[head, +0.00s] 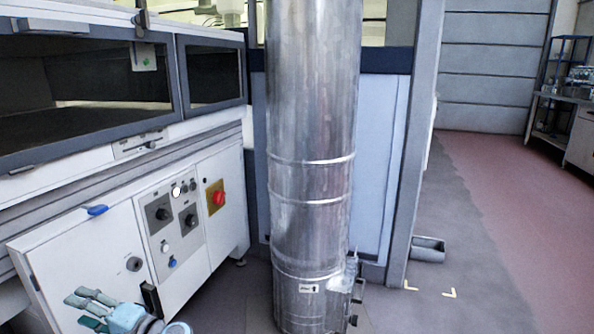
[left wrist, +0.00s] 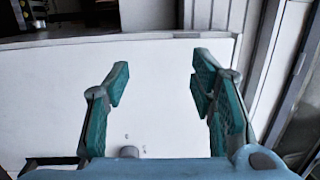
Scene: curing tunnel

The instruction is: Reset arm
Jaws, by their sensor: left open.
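My left gripper (head: 88,308) shows at the bottom left of the head view, low in front of the white cabinet. In the left wrist view the left gripper (left wrist: 157,85) has its two teal-padded fingers spread wide, with nothing between them. The white cabinet panel (left wrist: 160,120) lies behind the fingers in that view. My right gripper is in neither view.
The white machine has a control panel (head: 172,222) and a red switch (head: 217,197). A large metal duct (head: 312,150) stands in the middle. Open grey and red floor (head: 500,220) lies to the right, with a shelf (head: 570,85) far back.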

